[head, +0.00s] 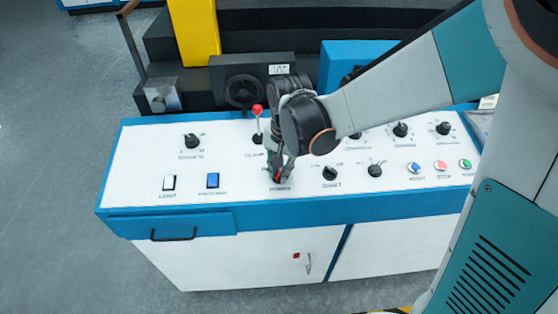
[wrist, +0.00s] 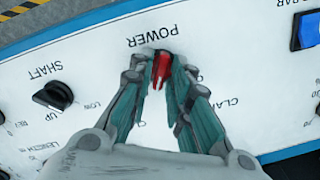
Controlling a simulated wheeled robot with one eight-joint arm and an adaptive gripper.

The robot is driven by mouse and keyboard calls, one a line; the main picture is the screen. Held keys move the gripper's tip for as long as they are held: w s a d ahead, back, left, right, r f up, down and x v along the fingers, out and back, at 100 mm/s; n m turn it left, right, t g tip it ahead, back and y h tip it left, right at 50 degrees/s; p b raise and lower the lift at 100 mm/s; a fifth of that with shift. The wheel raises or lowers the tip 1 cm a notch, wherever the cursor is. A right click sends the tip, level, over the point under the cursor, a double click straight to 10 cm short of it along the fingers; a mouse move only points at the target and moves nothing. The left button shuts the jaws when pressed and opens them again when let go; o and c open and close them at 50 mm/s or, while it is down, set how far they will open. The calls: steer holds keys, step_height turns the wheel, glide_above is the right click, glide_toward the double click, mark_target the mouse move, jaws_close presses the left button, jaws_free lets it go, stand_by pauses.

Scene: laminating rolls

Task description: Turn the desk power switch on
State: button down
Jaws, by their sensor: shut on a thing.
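The desk power switch is a small red knob (wrist: 161,70) beside the upside-down word POWER in the wrist view. In the head view its red part (head: 277,177) shows just above the label on the desk panel. My gripper (wrist: 162,68) is shut on the knob, with teal fingertips on both sides of it. In the head view my gripper (head: 278,174) points down at the front middle of the panel. The fingers hide part of the knob, and I cannot tell which setting it is turned to.
The white panel (head: 135,167) has a red-tipped clamp lever (head: 257,110) just behind my gripper. A white light switch (head: 169,182) and a blue switch (head: 212,180) lie left. A black shaft knob (head: 330,173) and coloured buttons (head: 441,165) lie right. A drawer handle (head: 174,236) sticks out in front.

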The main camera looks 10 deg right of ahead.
steer(key=shift+s+d+f+m, duration=0.1)
steer(key=shift+s+m, duration=0.05)
steer(key=shift+m, duration=0.65)
steer(key=shift+s+d+f+m, duration=0.1)
steer(key=shift+m, duration=0.7)
steer(key=c, duration=1.7)
jaws_free()
steer(key=shift+w+a, duration=0.1)
steer(key=shift+r, duration=0.5)
step_height(320, 180, up, 11)
steer(key=s+d, duration=0.1)
